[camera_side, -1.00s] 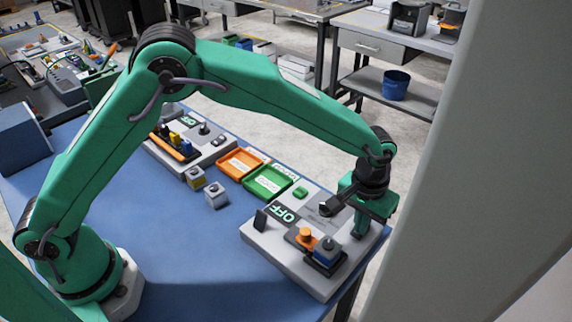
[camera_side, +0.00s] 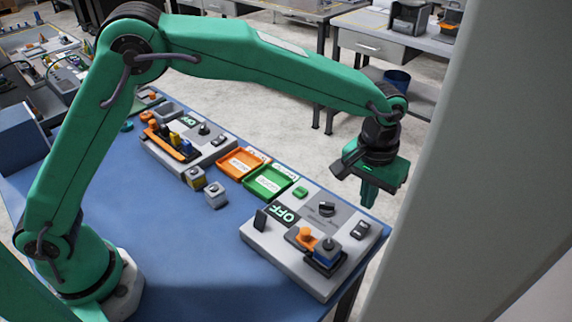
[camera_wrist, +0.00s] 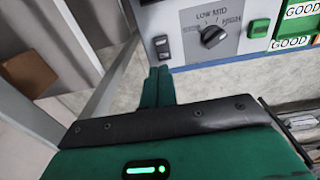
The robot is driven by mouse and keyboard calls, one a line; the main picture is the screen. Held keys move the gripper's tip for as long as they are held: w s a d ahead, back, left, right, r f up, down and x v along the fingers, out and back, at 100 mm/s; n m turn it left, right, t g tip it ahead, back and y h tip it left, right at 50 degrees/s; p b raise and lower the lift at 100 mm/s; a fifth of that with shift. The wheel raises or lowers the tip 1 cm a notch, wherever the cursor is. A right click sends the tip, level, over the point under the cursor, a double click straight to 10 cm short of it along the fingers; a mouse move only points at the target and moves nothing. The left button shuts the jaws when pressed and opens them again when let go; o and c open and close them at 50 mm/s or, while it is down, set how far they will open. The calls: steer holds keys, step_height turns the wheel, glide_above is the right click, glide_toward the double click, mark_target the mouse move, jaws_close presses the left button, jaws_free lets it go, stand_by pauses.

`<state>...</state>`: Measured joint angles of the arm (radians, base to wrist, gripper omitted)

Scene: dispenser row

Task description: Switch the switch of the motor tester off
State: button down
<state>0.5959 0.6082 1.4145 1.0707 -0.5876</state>
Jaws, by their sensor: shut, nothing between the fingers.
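The near grey tester box (camera_side: 262,246) stands at the table's right end, and its dark display (camera_side: 284,214) reads OFF. A small dark rocker switch (camera_side: 361,229) sits at its far right corner. The switch also shows in the wrist view (camera_wrist: 161,46), left of a dial (camera_wrist: 213,37) marked LOW, MID and HIGH; its tilt is too small to read surely. My gripper (camera_side: 368,197) is shut and empty, raised above and beyond the switch's edge of the box. In the wrist view its closed fingers (camera_wrist: 157,85) point toward the switch, apart from it.
On the box stand an orange knob (camera_side: 306,235), a blue block (camera_side: 328,250) and a green button (camera_side: 300,192). Green (camera_side: 286,189) and orange (camera_side: 231,170) trays lie left. A second tester (camera_side: 212,153) stands farther back. The front blue table (camera_side: 200,265) is clear.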

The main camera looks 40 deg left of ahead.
step_height(320, 180, up, 6)
steer(key=shift+s, duration=0.15)
stand_by(0.5)
steer(key=s+a+r+t, duration=0.1)
steer(key=s+a+r, duration=0.35)
steer(key=a, duration=0.55)
steer(key=s+a+r+t, duration=0.2)
steer(key=s+a+r, duration=0.25)
steer(key=a, duration=0.55)
steer(key=s+a+f+t, duration=0.2)
steer(key=s+a+f, duration=0.1)
steer(key=s+a, duration=0.7)
steer(key=s, duration=0.3)
steer(key=shift+s+a, duration=0.25)
steer(key=shift+a, duration=0.1)
